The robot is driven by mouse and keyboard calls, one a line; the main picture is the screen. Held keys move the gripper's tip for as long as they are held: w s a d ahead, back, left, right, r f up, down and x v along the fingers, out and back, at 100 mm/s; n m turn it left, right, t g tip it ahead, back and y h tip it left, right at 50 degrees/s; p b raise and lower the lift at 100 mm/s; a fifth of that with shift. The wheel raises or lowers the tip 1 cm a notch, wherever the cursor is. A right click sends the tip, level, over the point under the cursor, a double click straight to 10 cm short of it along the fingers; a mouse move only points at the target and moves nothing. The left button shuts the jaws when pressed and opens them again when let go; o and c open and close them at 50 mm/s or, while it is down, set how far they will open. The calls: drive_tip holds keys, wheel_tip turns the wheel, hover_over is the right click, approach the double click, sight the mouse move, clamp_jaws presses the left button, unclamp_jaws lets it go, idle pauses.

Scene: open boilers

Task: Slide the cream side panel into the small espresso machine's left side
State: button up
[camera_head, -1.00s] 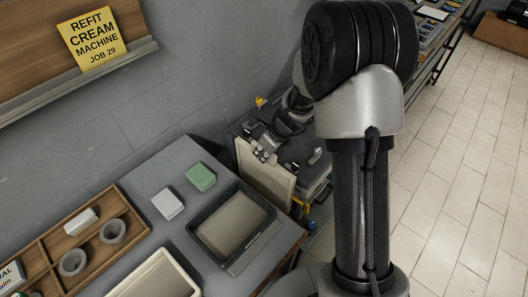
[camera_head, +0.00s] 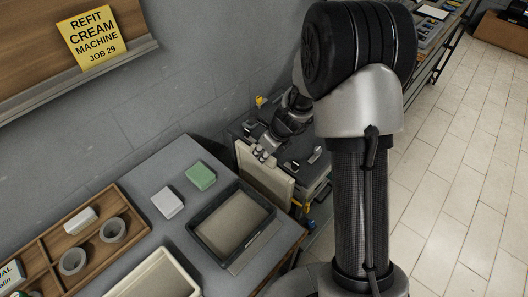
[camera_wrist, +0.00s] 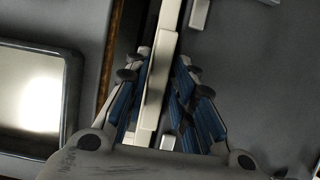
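My gripper (camera_head: 265,154) is shut on the cream side panel (camera_head: 264,182), with its fingers at the panel's upper edge. The panel stands roughly upright against the near-left side of the grey espresso machine (camera_head: 309,173). In the wrist view, the blue-padded fingers (camera_wrist: 167,100) lie on both sides of the panel's narrow cream edge (camera_wrist: 157,82). The machine's dark grey top (camera_wrist: 262,65) lies to the right of the panel there. The panel's lower edge and any guides are hidden, so I cannot tell how far it is seated.
The grey table (camera_head: 180,158) holds a dark-rimmed tray (camera_head: 264,235), a green block (camera_head: 201,177), a white block (camera_head: 168,203) and a wooden organiser (camera_head: 137,225) with cups. A wall (camera_head: 215,85) rises behind. Tiled floor (camera_head: 450,200) is open at the right.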

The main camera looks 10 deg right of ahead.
drive_tip(key=shift+o, duration=1.4)
drive_tip(key=shift+f, duration=0.15)
drive_tip(key=shift+s, duration=0.1)
drive_tip(key=v, duration=1.2)
drive_tip(key=shift+a, duration=0.1)
